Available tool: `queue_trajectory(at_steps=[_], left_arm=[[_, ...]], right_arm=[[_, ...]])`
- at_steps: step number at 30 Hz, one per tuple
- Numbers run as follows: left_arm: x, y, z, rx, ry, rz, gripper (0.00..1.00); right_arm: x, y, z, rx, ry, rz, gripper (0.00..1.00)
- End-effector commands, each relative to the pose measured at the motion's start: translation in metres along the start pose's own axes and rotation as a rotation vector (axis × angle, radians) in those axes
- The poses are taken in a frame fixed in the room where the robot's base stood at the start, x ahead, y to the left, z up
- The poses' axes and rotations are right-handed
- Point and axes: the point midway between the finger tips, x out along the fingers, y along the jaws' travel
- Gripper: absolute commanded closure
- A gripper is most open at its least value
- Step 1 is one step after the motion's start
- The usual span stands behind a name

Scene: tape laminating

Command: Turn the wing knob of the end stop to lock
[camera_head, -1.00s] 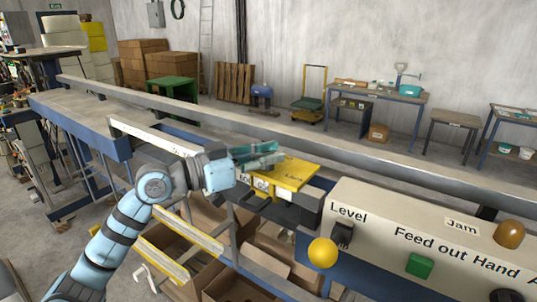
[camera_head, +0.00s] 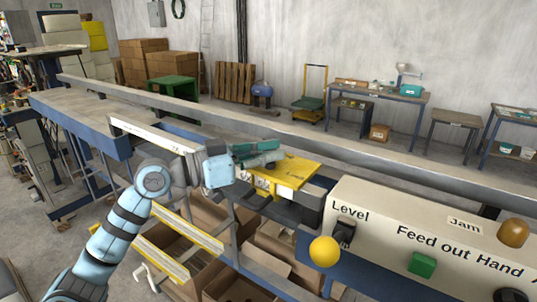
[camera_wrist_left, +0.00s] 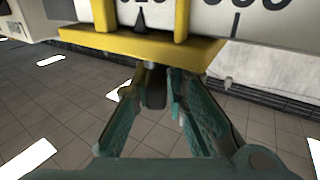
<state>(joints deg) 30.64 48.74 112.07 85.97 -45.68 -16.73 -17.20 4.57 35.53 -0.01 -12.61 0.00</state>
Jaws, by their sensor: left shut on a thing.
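The yellow end stop (camera_head: 292,172) sits on the rail just left of the control box in the head view. Its yellow plate (camera_wrist_left: 130,42) crosses the top of the wrist view, with a scale and a dark pointer above it. A dark knob (camera_wrist_left: 155,90) hangs on a short stem below the plate. My left gripper (camera_head: 262,153) is at the end stop, its teal fingers partly covering the stop's left side. In the wrist view the fingers are on both sides of the knob, shut on it. The knob's wing shape is not clear. My right gripper is out of view.
The cream control box (camera_head: 430,240) with a yellow ball knob (camera_head: 323,251) and green button (camera_head: 422,264) stands right of the stop. A long grey rail (camera_head: 300,137) runs behind. Open cardboard boxes (camera_head: 180,250) lie below.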

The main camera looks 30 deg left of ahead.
Motion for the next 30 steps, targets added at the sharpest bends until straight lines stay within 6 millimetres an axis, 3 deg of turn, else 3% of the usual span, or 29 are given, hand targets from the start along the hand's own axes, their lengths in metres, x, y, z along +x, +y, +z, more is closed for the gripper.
queue_trajectory(at_steps=[13, 30], left_arm=[[0.0, 0.0, 0.003, -0.005, 0.003, 0.252, 1.0], [0.0, 0.0, 0.0, -0.003, 0.0, 0.6, 1.0]], right_arm=[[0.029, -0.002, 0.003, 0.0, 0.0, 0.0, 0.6], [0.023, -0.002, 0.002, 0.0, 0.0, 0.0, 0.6]])
